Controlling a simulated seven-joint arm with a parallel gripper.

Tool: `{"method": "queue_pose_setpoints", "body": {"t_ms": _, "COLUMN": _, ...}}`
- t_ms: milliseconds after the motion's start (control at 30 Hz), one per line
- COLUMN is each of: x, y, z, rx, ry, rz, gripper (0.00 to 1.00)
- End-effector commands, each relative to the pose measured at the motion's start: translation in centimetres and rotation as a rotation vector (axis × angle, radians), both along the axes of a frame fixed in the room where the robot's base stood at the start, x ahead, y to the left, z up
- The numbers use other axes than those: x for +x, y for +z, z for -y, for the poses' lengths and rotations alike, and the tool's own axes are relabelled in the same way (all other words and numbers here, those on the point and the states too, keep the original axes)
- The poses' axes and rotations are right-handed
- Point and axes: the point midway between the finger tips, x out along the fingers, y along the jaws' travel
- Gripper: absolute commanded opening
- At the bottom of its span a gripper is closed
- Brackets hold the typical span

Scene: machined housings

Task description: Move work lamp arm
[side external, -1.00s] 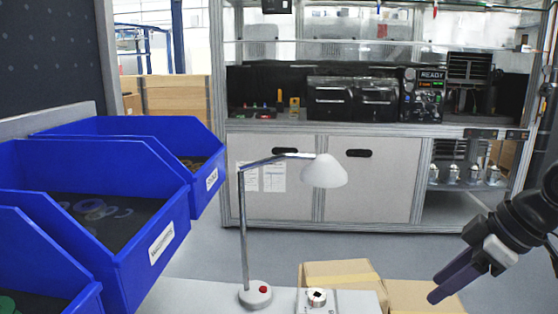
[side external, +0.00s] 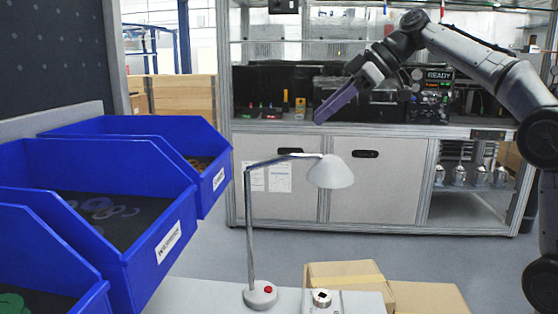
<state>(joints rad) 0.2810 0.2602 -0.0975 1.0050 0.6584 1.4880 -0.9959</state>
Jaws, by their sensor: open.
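The work lamp stands on the pale table, with a round base (side external: 260,294) carrying a red button, an upright silver pole (side external: 249,225), a near-horizontal arm (side external: 283,160) and a white shade (side external: 330,172) at its right end. My gripper (side external: 320,118) is above the shade in the picture, pointing down and left, with its purple fingers apart from the lamp. The fingers overlap in this side view, and nothing shows between them. The gap in depth between gripper and lamp is hard to judge.
Blue bins (side external: 150,240) with washers and other small parts stand at the left, close to the lamp. A metal housing (side external: 350,302) sits right of the lamp base, with cardboard boxes (side external: 415,297) beside it. A cabinet bench (side external: 390,190) stands behind.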

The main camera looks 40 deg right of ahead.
Motion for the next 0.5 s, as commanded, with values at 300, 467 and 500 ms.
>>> {"method": "queue_pose_setpoints", "body": {"t_ms": 300, "x": 2.1, "y": -2.9, "z": 0.4, "rx": 0.011, "ry": -0.021, "rz": -0.036, "gripper": 0.47}}
{"method": "queue_pose_setpoints", "body": {"t_ms": 467, "x": 3.6, "y": -5.1, "z": -1.1, "rx": 0.01, "ry": -0.02, "rz": -0.039, "gripper": 0.47}}
{"method": "queue_pose_setpoints", "body": {"t_ms": 500, "x": 4.0, "y": -5.7, "z": -1.4, "rx": 0.01, "ry": -0.021, "rz": -0.038, "gripper": 0.47}}
